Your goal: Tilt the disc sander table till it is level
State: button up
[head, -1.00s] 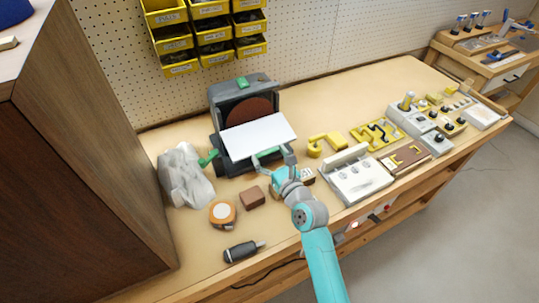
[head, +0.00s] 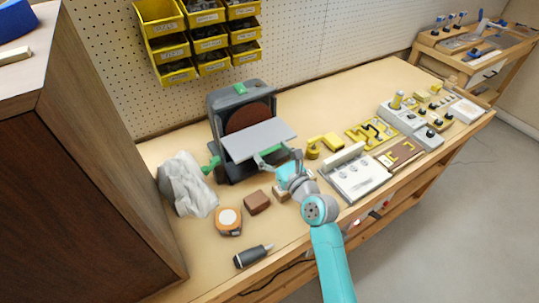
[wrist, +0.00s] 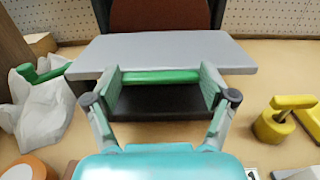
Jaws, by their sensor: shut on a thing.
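The disc sander (head: 217,122) stands at the back of the bench with its dark red disc (head: 248,116) facing forward. Its grey table (head: 258,139) juts out in front of the disc; it looks near flat, but I cannot tell if it is exactly level. A green bar (wrist: 160,77) lies along the table's front edge. My gripper (wrist: 160,88) has its fingers at the two ends of this bar and is shut on it. My gripper also shows in the head view (head: 272,160), at the front of the table. A green lever (head: 211,164) sticks out at the sander's left side.
A crumpled pale bag (head: 187,184) lies left of the sander. A tape measure (head: 228,221), a brown block (head: 257,202) and a dark hand tool (head: 253,256) lie in front. A yellow clamp-like piece (head: 324,144) and a white panel (head: 357,177) are to the right. A tall cabinet (head: 110,160) bounds the left.

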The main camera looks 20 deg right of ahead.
jog(key=shift+r, duration=0.2)
jog(key=o, duration=1.5)
jog(key=shift+o, duration=0.2)
jog(key=shift+f, duration=0.1)
jog(key=v, duration=1.2)
jog(key=shift+s, duration=0.1)
